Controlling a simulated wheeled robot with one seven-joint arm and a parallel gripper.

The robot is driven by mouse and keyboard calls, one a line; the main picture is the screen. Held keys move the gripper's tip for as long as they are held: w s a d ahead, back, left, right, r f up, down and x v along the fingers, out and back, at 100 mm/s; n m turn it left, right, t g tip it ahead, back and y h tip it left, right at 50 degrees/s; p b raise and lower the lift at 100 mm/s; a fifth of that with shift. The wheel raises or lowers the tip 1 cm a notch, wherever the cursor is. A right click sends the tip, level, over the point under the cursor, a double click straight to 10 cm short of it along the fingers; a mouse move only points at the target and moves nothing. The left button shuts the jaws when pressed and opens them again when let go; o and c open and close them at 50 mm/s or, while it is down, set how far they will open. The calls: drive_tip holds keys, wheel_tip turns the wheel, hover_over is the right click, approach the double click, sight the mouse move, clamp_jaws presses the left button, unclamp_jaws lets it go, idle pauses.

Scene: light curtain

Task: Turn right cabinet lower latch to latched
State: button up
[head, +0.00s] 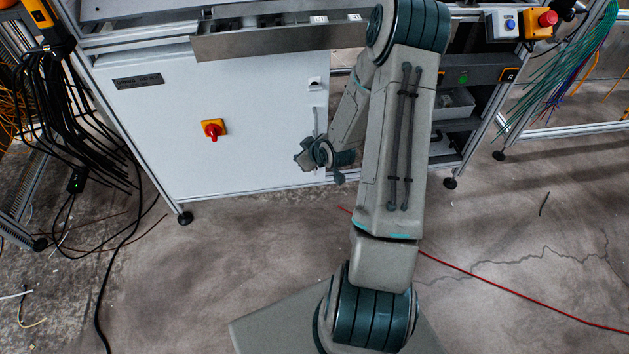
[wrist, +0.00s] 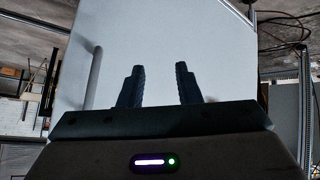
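The white cabinet door (head: 250,110) is in the head view. A small latch fitting (head: 315,84) sits near its upper right edge, with a slim vertical handle (head: 316,118) below it. My gripper (head: 303,157) is in front of the door's lower right part. It covers most of the area where a lower latch would be, so I cannot make out that latch or its position. In the wrist view, the two dark fingers of my gripper (wrist: 160,70) are apart with nothing between them. The white door (wrist: 150,35) fills the background, and its handle (wrist: 92,77) is to the left.
A red rotary switch (head: 213,129) on a yellow plate is on the door. A metal tray edge (head: 270,42) juts out above. Open shelves (head: 455,105) are to the right of the door. Black cables (head: 75,120) hang at the left. The floor in front is mostly clear.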

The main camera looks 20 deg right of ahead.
wheel_tip(320, 180, down, 16)
drive_tip(key=d+m+t+b, duration=0.1)
drive_tip(key=m+t+b, duration=0.1)
drive_tip(key=t+b, duration=0.35)
drive_tip(key=m+t+h+b, duration=0.3)
drive_tip(key=m+h+b, duration=0.3)
approach(315, 172)
drive_tip(key=b+x, duration=0.4)
drive_tip(key=x, duration=0.4)
drive_tip(key=shift+f, duration=0.15)
drive_tip(key=shift+w+d, duration=0.2)
drive_tip(key=shift+w, duration=0.4)
